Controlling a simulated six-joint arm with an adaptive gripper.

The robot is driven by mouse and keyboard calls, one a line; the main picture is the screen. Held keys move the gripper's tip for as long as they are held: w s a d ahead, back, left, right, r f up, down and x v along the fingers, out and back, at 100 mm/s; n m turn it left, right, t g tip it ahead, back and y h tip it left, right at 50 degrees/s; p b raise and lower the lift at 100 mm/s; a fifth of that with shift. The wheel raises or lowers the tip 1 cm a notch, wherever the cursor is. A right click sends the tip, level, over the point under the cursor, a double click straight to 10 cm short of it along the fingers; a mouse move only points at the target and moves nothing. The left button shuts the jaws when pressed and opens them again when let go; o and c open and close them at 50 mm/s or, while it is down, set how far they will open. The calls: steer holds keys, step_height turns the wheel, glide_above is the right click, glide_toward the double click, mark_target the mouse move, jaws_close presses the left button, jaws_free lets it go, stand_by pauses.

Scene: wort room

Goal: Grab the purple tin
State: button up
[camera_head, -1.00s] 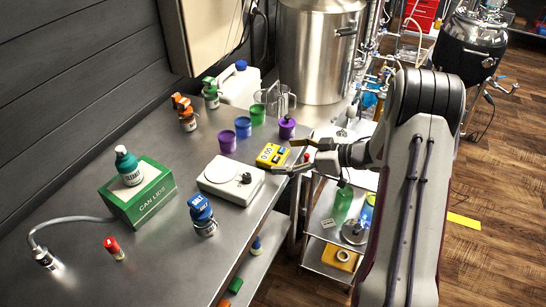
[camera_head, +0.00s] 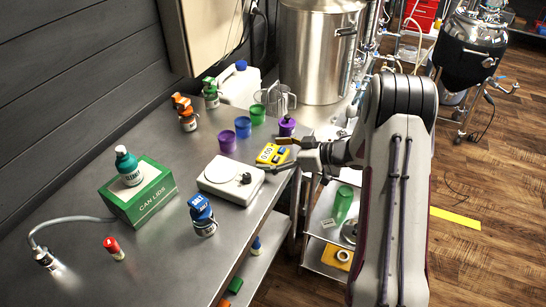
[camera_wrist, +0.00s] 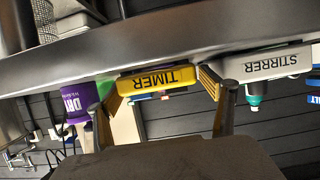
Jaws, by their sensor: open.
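The purple tin (camera_head: 286,127) stands upright near the far right edge of the metal table, with something dark at its top. In the wrist view, which looks upside down, the purple tin (camera_wrist: 76,98) with white lettering shows at the left, outside the left finger. My gripper (camera_head: 273,154) is open and empty at the table's right edge. Its fingers are on either side of the yellow timer in the picture, nearer the front than the tin. In the wrist view the gripper (camera_wrist: 160,90) also has the timer between its fingers. Contact with the timer cannot be told.
The yellow timer (camera_head: 267,154) and white stirrer (camera_head: 229,184) lie by the table edge. A purple cup (camera_head: 227,143), blue cup (camera_head: 243,127) and green cup (camera_head: 258,116) stand left of the tin. A clear jug (camera_head: 276,100) is just behind it. A shelf cart stands at the right.

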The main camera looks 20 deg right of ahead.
mark_target(273, 154)
stand_by(0.3)
steer(key=shift+r, duration=0.1)
steer(key=c, duration=2.1)
steer(key=shift+r, duration=0.15)
steer(key=shift+r, duration=4.85)
